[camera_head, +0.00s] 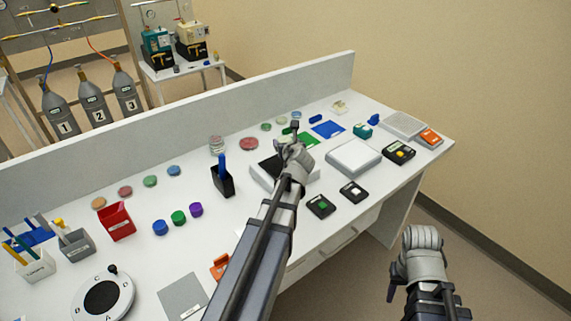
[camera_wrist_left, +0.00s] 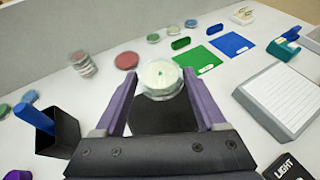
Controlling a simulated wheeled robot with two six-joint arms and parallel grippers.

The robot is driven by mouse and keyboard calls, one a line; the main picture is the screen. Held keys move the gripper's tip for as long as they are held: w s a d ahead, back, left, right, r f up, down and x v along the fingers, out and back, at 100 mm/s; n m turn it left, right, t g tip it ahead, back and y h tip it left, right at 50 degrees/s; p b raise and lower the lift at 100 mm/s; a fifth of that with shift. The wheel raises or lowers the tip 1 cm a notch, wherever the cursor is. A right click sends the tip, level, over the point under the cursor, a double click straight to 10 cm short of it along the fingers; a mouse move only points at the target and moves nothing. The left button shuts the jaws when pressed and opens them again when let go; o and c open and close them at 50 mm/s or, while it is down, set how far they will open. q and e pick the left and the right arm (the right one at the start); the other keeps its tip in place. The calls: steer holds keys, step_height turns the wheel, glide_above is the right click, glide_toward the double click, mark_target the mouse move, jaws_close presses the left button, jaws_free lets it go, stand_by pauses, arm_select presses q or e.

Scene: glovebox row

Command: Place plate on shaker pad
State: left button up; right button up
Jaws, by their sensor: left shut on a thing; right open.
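A round clear plate with pale contents and a small green spot (camera_wrist_left: 160,77) sits between the fingertips of my left gripper (camera_wrist_left: 158,88), which is shut on it. Whether the plate touches the pad cannot be told. In the head view, the pad (camera_head: 270,166) lies on a low white base, partly hidden by my left gripper (camera_head: 294,136), which hides most of the plate. My right gripper (camera_head: 423,248) is open, off the bench's front edge.
A black holder with a blue pen (camera_head: 222,180) stands left of the pad. A white box (camera_head: 353,158) is to the right. Two small black button boxes (camera_head: 321,205) (camera_head: 353,191) are in front. Several dishes and a blue mat (camera_head: 328,129) lie behind.

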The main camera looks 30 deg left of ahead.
arm_select(q)
step_height(320, 180, down, 9)
steer(key=b, duration=0.8)
steer(key=shift+r, duration=0.15)
arm_select(e)
step_height(320, 180, down, 9)
steer(key=shift+r, duration=0.15)
arm_select(q)
steer(key=o, duration=1.3)
steer(key=shift+s+d+r+p, duration=0.1)
steer(key=shift+s+r+p, duration=0.05)
steer(key=shift+p, duration=0.15)
steer(key=p+v, duration=0.4)
steer(key=v, duration=0.7)
steer(key=shift+s+d, duration=0.2)
arm_select(e)
steer(key=r, duration=0.1)
steer(key=s+d+r, duration=0.1)
steer(key=r, duration=0.1)
steer(key=d+r, duration=0.1)
steer(key=shift+s+r, duration=0.3)
steer(key=shift+s, duration=0.1)
